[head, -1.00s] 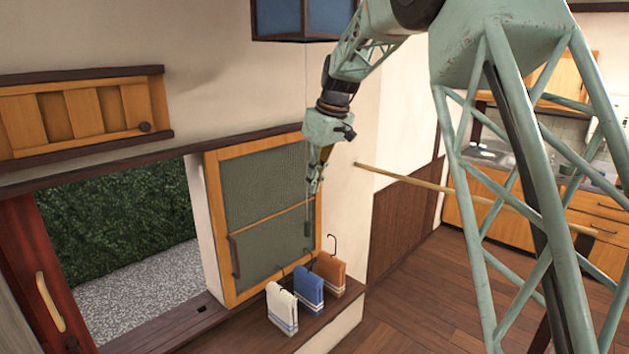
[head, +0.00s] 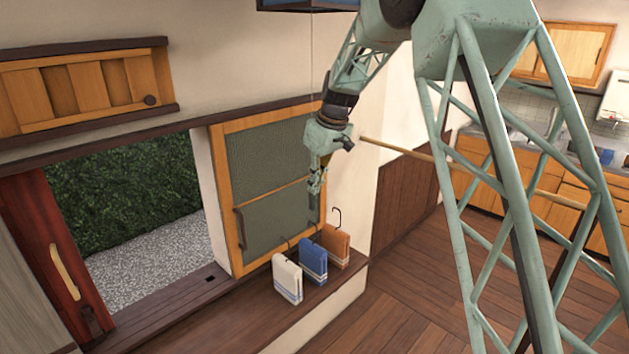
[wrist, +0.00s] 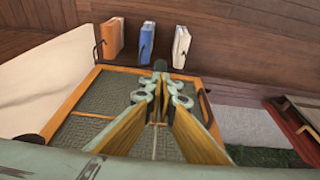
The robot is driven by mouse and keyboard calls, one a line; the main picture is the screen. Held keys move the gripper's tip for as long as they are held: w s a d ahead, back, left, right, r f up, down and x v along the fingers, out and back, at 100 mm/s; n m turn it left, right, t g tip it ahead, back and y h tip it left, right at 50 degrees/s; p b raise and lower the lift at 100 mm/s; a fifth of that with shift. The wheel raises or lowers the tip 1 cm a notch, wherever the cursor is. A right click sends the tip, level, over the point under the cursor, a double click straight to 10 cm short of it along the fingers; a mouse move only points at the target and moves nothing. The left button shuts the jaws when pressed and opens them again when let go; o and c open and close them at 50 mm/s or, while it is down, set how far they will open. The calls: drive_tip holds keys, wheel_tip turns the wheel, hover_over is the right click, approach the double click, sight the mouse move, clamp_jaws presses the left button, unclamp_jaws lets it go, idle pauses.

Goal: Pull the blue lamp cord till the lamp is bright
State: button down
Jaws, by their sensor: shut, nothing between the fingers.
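The blue lamp (head: 310,4) shows only its lower edge at the top of the head view, and that part looks dark. Its thin cord (head: 311,65) hangs down behind my arm toward my gripper. My gripper (head: 315,192) points down in front of the mesh-panelled cabinet door. In the wrist view my gripper's fingertips (wrist: 160,97) are closed together. A small dark knob, apparently the cord's end (wrist: 160,66), shows just past the tips. I cannot tell whether it touches them. In the head view the cord's end is hard to make out beside the fingers.
White (head: 287,279), blue (head: 313,262) and orange (head: 336,247) folded cloths with hooks stand on the wooden ledge below my gripper. A wooden pole (head: 400,150) juts out at right. An open doorway lies left.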

sight(314, 197)
drive_tip(key=shift+f, duration=0.25)
drive_tip(key=shift+f+b, duration=1.25)
drive_tip(key=shift+f, duration=0.7)
drive_tip(key=shift+r, duration=0.15)
drive_tip(key=shift+r+p, duration=0.45)
drive_tip(key=shift+r, duration=0.45)
drive_tip(key=v, duration=1.2)
drive_tip(key=shift+w+a, duration=0.2)
drive_tip(key=shift+a, duration=0.1)
